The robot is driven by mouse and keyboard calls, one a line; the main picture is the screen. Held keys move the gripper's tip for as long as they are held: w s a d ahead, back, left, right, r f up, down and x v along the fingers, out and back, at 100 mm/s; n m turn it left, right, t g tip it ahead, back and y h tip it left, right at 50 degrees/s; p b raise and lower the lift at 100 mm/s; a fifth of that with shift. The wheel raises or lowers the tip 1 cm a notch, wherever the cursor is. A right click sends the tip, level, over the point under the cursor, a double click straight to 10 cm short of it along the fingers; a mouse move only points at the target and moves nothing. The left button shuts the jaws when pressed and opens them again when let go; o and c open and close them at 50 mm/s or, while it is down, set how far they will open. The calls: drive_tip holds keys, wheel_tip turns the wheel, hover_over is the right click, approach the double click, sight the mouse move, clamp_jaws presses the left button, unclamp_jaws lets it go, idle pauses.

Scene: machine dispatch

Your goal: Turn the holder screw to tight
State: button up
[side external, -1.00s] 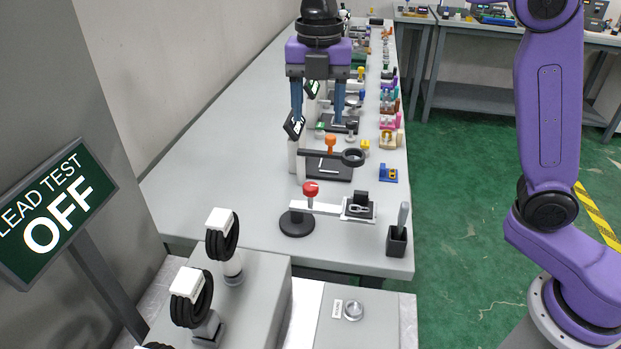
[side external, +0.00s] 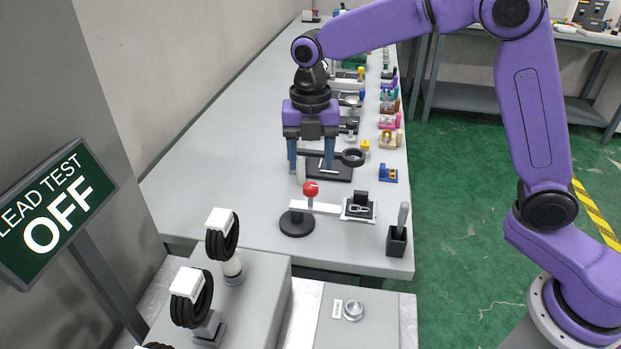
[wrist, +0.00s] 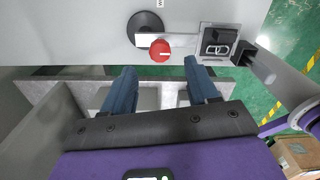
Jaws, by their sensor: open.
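A red knob (side external: 311,189), which looks like the holder screw, stands on a white bar (side external: 325,207) with a round black base (side external: 296,224). The bar's right end carries a small black clamp block (side external: 359,207). In the wrist view the red knob (wrist: 160,50) lies just beyond the fingertips, roughly centred between them. My gripper (side external: 311,168) is open and empty, pointing down, with its blue fingers behind and above the knob in the side view. It also shows in the wrist view (wrist: 160,70). I cannot tell whether the screw is tight or loose.
A black ring holder (side external: 352,157) stands just behind, partly hidden by my gripper. A black cup with a grey tool (side external: 397,240) stands at the table's front right corner. Several small coloured fixtures line the right edge. The table's left side (side external: 225,160) is clear.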

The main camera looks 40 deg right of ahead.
sight(311, 185)
wheel_tip(311, 185, down, 6)
drive_tip(key=shift+r, duration=0.15)
idle(0.3)
drive_tip(key=c, duration=1)
drive_tip(key=shift+c, duration=0.2)
drive_tip(key=shift+m, duration=0.3)
